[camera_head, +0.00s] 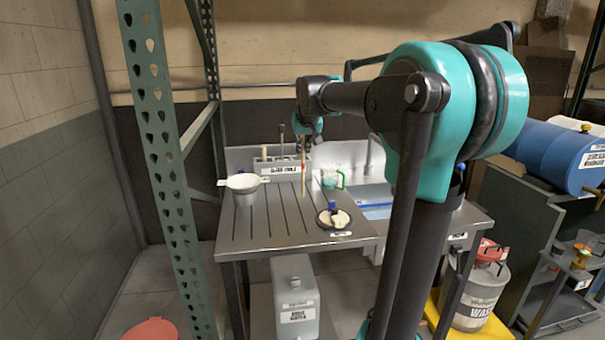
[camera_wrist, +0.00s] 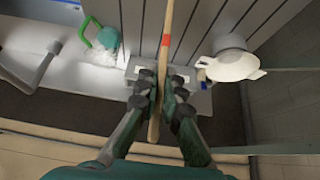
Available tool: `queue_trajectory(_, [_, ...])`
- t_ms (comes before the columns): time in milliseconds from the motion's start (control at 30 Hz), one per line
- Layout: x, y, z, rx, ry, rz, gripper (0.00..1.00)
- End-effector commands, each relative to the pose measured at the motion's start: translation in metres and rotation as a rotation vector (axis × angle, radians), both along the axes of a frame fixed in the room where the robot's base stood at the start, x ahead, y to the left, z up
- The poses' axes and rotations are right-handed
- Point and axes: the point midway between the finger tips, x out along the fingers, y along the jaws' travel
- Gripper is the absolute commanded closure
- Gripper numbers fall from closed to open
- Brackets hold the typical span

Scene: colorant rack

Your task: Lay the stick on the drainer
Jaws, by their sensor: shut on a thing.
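The stick (camera_head: 303,178) is thin, pale wood with a red band. My gripper (camera_head: 305,148) is shut on it and holds it nearly upright above the drainer. In the wrist view the stick (camera_wrist: 166,58) runs between the fingers of my gripper (camera_wrist: 158,90) and out past the top edge. The drainer (camera_head: 255,222) is the grooved metal top left of the sink; its grooves also show in the wrist view (camera_wrist: 200,18). Whether the stick's lower end touches the drainer I cannot tell.
A white bowl with side handles (camera_head: 243,190) stands at the drainer's left edge. A round dark-rimmed dish (camera_head: 333,217) lies at the front right. A labelled holder (camera_head: 278,167) stands at the back. The front left is clear.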

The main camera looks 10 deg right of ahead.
Motion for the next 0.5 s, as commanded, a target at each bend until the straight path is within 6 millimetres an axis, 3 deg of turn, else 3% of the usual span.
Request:
queue_trajectory(133, [0.000,0.000,-0.027,0.000,0.000,0.000,1.00])
queue_trajectory(500, [0.001,0.000,-0.058,0.000,0.000,0.000,1.00])
